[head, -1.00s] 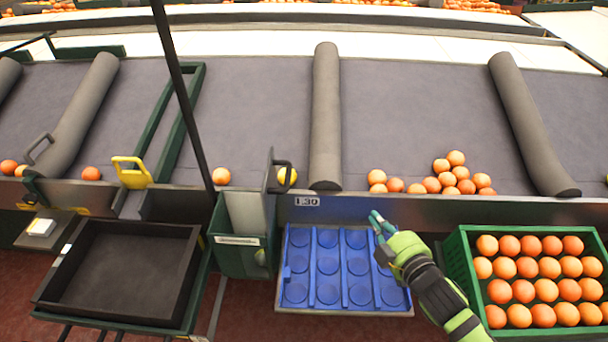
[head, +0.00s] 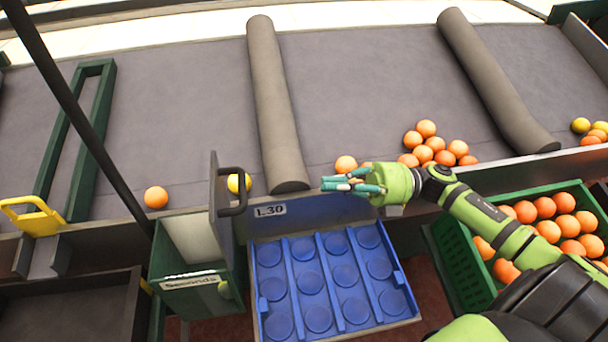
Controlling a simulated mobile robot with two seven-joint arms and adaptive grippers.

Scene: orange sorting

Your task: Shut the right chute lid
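The right chute lid (head: 217,198) looks like the narrow grey plate with a black loop handle (head: 238,191). It stands upright above the green bin with a white "Seconds" label (head: 192,280), so the chute is open. My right gripper (head: 328,184) is to the right of the handle, clearly apart from it, above the front rail near the L30 label. Its teal fingers point left and look empty. My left gripper is out of view.
A yellow orange (head: 234,183) sits behind the lid. A grey roller (head: 275,105) and a pile of oranges (head: 431,148) lie on the belt. A blue tray (head: 388,247) with empty cups is below, a green crate of oranges (head: 455,262) at right, a yellow handle (head: 36,219) at left.

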